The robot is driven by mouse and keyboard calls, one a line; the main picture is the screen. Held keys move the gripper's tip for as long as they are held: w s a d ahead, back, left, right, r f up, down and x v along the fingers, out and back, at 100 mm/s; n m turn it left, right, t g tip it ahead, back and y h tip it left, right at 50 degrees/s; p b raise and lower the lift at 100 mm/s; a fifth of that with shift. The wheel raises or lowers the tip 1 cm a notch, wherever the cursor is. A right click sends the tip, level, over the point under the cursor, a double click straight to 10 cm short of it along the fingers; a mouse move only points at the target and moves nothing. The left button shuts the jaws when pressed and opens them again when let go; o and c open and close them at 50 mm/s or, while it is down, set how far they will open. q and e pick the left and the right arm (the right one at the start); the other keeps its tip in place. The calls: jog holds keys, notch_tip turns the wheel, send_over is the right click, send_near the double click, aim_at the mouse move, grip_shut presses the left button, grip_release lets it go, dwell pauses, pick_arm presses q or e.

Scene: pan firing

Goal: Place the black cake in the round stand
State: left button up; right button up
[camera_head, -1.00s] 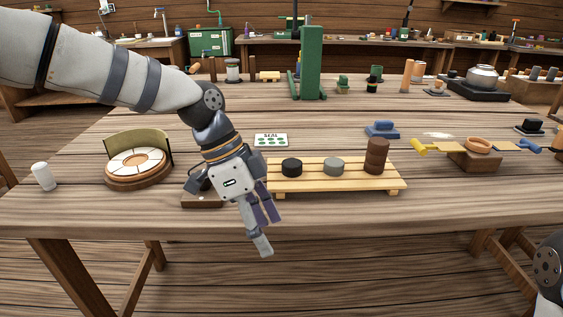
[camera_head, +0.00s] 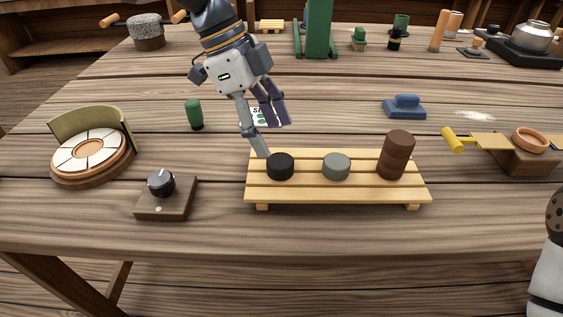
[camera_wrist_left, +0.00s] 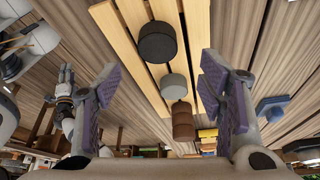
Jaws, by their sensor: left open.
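The black cake (camera_head: 280,166) sits at the left end of the slatted wooden rack (camera_head: 338,194); it also shows in the left wrist view (camera_wrist_left: 157,43). My left gripper (camera_head: 272,135) is open and empty, just behind and above the black cake, with one fingertip close to it. I cannot tell whether they touch. In the left wrist view the cake lies beyond the spread fingers. The round stand (camera_head: 60,176), a wooden disc with pale segments, an orange centre ring and a curved olive back wall, stands at the left. My right gripper (camera_wrist_left: 65,100) appears small in the left wrist view.
A grey cake (camera_head: 336,167) and a brown stack (camera_head: 396,155) share the rack. A box with a dark knob (camera_head: 162,185) stands between stand and rack. A green cylinder (camera_head: 194,114) and a card (camera_head: 272,116) are behind. A blue block (camera_head: 404,107) is back right.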

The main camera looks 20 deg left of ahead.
aim_at(279, 160)
pick_arm(q)
jog(key=x, duration=0.4)
jog(key=shift+s+a+f, duration=0.2)
jog(key=shift+s+f, duration=0.05)
jog(key=shift+f, duration=0.2)
jog(key=shift+w+d+f, duration=0.1)
jog(key=shift+d+f, duration=0.1)
jog(key=shift+f, duration=0.25)
jog(key=c, duration=1.4)
jog(key=shift+r, duration=0.15)
